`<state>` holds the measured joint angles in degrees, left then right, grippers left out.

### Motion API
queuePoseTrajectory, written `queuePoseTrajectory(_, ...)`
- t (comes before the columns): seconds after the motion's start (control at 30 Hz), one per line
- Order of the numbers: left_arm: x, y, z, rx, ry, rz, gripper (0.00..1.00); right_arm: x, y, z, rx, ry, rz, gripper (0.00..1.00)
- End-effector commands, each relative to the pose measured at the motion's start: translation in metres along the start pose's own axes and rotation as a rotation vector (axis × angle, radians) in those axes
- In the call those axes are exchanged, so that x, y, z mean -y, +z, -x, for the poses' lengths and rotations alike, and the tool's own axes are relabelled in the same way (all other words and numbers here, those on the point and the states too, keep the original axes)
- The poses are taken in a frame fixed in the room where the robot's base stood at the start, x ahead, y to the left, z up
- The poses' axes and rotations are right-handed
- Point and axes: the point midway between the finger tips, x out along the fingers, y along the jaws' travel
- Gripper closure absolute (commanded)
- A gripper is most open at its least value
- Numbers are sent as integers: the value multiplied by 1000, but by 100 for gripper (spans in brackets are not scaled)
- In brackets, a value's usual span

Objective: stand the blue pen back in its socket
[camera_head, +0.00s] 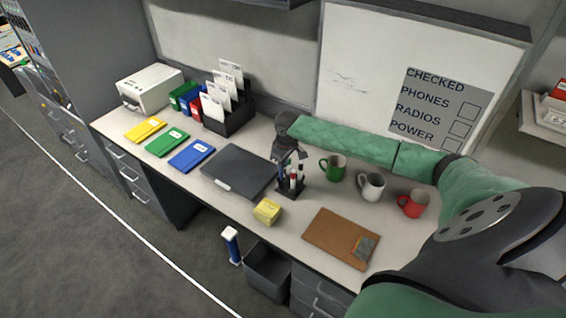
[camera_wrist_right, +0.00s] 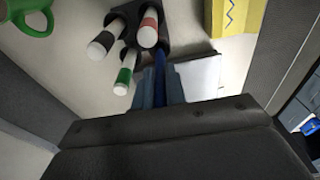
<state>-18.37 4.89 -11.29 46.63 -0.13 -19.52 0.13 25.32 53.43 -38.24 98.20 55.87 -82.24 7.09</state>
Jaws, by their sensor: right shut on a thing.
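The dark pen holder (camera_head: 289,191) stands on the desk beside the black laptop, with white-bodied pens upright in it. In the right wrist view the holder (camera_wrist_right: 178,36) shows pens with red (camera_wrist_right: 149,28), black (camera_wrist_right: 105,38) and green (camera_wrist_right: 125,75) bands. My right gripper (camera_head: 286,160) is directly above the holder. It is shut on the blue pen (camera_wrist_right: 160,75), which shows between its fingers (camera_wrist_right: 160,90). The pen's far end reaches the holder's edge in that view; I cannot tell whether it is inside a socket. My left gripper is out of view.
Green (camera_head: 333,168), white (camera_head: 371,186) and red (camera_head: 412,204) mugs stand right of the holder, near my right forearm. The laptop (camera_head: 239,170) lies left, a yellow note block (camera_head: 267,211) in front, and a brown clipboard (camera_head: 335,236) at front right.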

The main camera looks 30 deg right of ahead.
Motion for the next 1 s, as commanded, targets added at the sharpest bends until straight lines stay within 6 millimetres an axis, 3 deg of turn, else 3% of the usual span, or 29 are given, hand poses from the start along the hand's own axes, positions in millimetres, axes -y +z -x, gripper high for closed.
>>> queuePoseTrajectory(1.0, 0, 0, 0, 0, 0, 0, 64, 0, 2, -15, 2, -1, 0, 100)
